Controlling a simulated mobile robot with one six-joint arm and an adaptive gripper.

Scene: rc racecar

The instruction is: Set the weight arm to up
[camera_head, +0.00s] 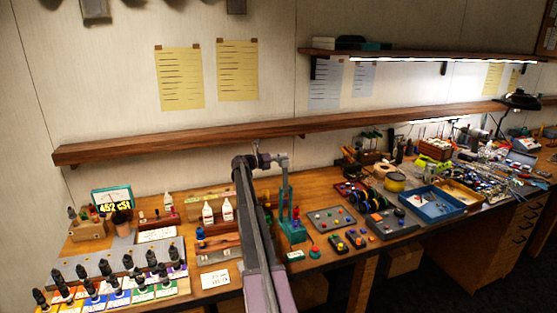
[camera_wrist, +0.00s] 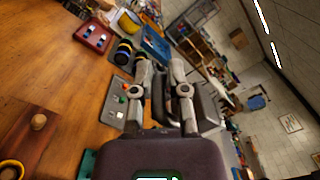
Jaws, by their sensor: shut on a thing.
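A tester stand with a teal column (camera_head: 285,193) and a green base (camera_head: 293,232) stands upright on the workbench, just right of my arm in the head view. My gripper (camera_head: 281,161) is at the top of this column and covers much of what is there. In the wrist view my gripper (camera_wrist: 161,76) has its two fingers close around a dark, narrow part (camera_wrist: 159,98). It appears to be the stand's weight arm, but its angle cannot be told, as the fingers and my arm hide most of it.
Left of my arm are white bottles (camera_head: 227,210) and a rack of black-handled tools (camera_head: 128,262). Right of the stand are a grey button panel (camera_head: 331,219), small coloured boxes (camera_head: 355,239) and a blue tray (camera_head: 431,207). A wooden shelf (camera_head: 180,141) runs along the wall behind.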

